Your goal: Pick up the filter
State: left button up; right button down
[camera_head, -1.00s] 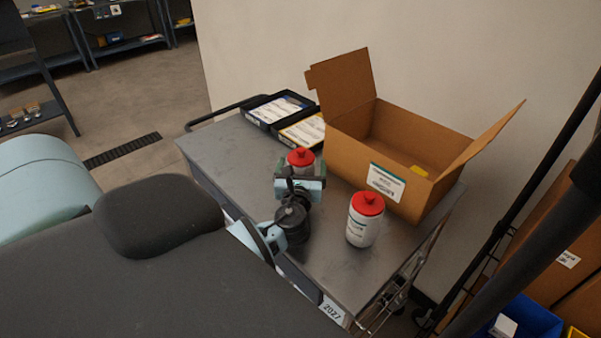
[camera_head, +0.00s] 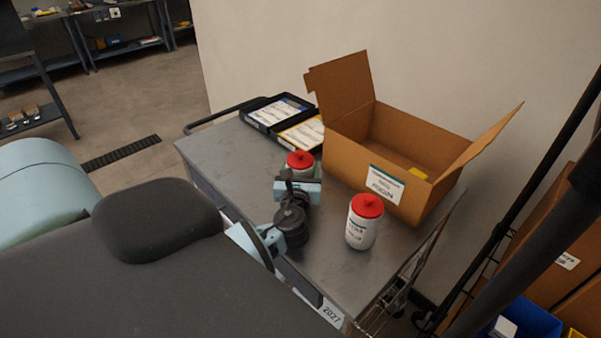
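Two white canisters with red caps, which look like filters, stand upright on a grey metal cart top (camera_head: 222,160). The nearer canister (camera_head: 361,228) is to the right and fully in view. The farther canister (camera_head: 300,166) is partly hidden behind my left gripper (camera_head: 298,184). This gripper, light blue and dark, is in front of the farther canister. Its fingers are hard to make out, so I cannot tell whether they touch the canister or are open or shut. My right gripper is not in view.
An open cardboard box (camera_head: 385,160) with a yellow item inside stands at the cart's back right. Two black trays (camera_head: 278,112) with labelled packs lie at the back. The cart's left part is clear. A wall is behind; a blue bin (camera_head: 528,322) is at lower right.

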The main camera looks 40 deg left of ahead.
aim_at(301, 157)
pick_arm(q)
notch_tip(301, 157, up, 4)
jog(key=shift+r+p, duration=0.1)
jog(key=shift+p, duration=0.25)
jog(key=s+a+r+v, duration=0.1)
jog(key=v, duration=1.5)
jog(key=shift+a, duration=0.15)
jog(key=d+m+t+h, duration=0.3)
jog(key=d+m+h, duration=0.4)
jog(key=d+h, duration=0.3)
jog(key=d, duration=0.4)
jog(key=shift+s+d+f+h, duration=0.2)
jog(key=shift+f+h, duration=0.1)
jog(key=shift+f, duration=0.05)
